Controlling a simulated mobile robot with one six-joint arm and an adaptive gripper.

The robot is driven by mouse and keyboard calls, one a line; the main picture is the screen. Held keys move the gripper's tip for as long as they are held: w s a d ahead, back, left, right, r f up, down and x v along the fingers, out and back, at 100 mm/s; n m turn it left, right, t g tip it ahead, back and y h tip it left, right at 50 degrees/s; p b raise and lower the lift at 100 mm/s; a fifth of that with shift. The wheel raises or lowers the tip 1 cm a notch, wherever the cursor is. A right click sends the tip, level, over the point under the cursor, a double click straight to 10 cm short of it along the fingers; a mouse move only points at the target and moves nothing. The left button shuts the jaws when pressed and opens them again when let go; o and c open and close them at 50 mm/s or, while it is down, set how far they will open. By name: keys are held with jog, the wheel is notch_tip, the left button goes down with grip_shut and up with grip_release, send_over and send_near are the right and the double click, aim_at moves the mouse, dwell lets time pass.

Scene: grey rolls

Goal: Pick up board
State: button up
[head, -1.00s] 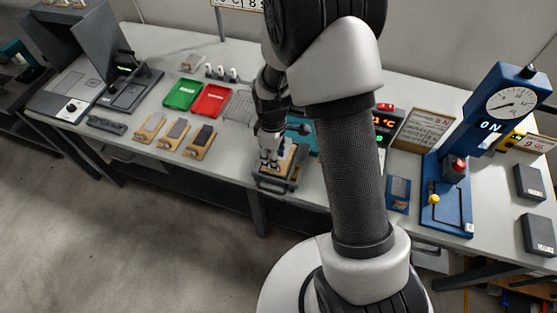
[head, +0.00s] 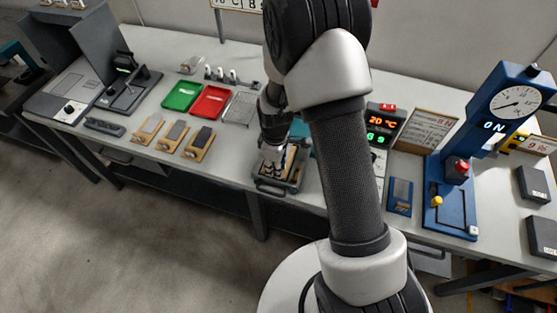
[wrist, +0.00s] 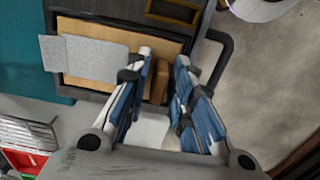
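The board is a flat tan wooden plate (wrist: 115,40) with a light grey strip (wrist: 95,58) across it and a brown block (wrist: 160,82) near one end. It lies in a dark grey tray (head: 268,189) at the table's front edge. My gripper (wrist: 163,60) is over the board, its two blue-and-white fingers on either side of the brown block. The fingers look apart, with a narrow gap on the right side; whether the left finger touches the block I cannot tell. In the head view my gripper (head: 271,158) hides part of the board.
Three similar boards, one here (head: 199,143), lie to the left. A blue press with a dial (head: 512,101) stands at the right.

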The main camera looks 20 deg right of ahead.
grip_shut()
jog(key=shift+r, duration=0.1)
